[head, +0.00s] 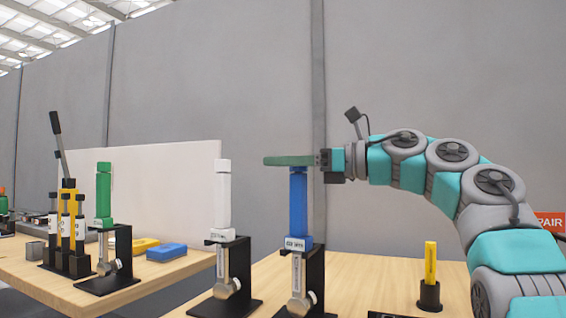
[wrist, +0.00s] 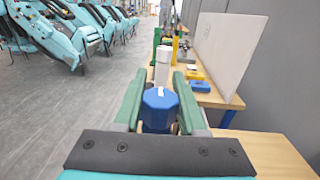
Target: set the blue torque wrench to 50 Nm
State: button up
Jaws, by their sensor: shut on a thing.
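The blue torque wrench (head: 297,208) stands upright in a black stand (head: 315,285), blue handle up and grey ratchet head down. A small light label (head: 295,244) sits low on its handle, too small to read. My gripper (head: 268,160) reaches in level from the right at the top of the handle. In the wrist view, its green fingers (wrist: 159,85) are shut on either side of the wrench's blue many-sided end knob (wrist: 160,108), which has a small white mark on top. The fingers hide part of the knob's sides.
A white-handled wrench (head: 222,195) and a green-handled wrench (head: 103,190) stand in similar holders to the left. A yellow-handled tool (head: 430,262) stands in a black holder to the right. A white panel (head: 165,180) stands behind. Yellow and blue blocks (head: 166,253) lie on the left table.

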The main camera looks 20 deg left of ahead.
grip_shut()
jog(key=shift+f+t+b, duration=0.1)
jog(key=shift+t+b, duration=0.2)
jog(key=shift+w+d+m+t+h+b, duration=0.1)
jog(key=shift+w+m+t+h+b, duration=0.4)
jog(key=shift+m+t, duration=1)
jog(key=shift+w+d+m+t+h+b, duration=0.15)
jog(key=shift+m+t+h, duration=0.8)
jog(key=shift+t, duration=1)
jog(key=shift+w+d+m+t+h+b, duration=0.1)
jog(key=shift+w+m+t+h+b, duration=0.3)
jog(key=shift+m+t, duration=1.15)
jog(key=shift+t+h, duration=0.45)
jog(key=shift+t, duration=0.05)
